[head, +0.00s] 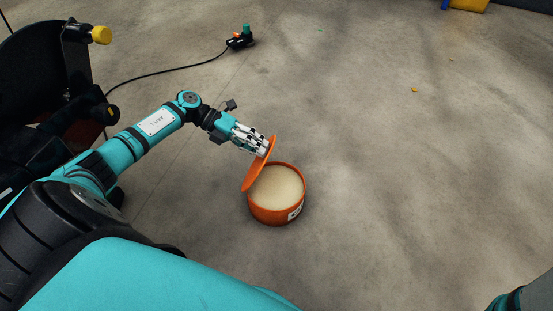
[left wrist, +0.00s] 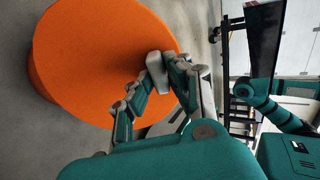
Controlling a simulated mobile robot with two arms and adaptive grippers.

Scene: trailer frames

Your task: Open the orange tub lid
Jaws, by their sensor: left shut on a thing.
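The orange tub (head: 276,212) stands upright on the grey floor. Its top is uncovered and shows a pale fill (head: 278,186). The orange lid (head: 257,172) is tilted steeply at the tub's left rim; I cannot tell if it touches the rim. My left gripper (head: 262,149) is shut on the lid near its upper edge. In the left wrist view the lid's flat orange face (left wrist: 85,50) fills the left side, with the gripper fingers (left wrist: 165,65) at its right edge. My right gripper is not in view.
A small dark device with orange and green parts (head: 240,39) lies on the floor at the back, with a black cable (head: 165,72) running left. Dark equipment (head: 35,65) with a yellow knob (head: 101,35) stands at the left. The floor right of the tub is mostly clear.

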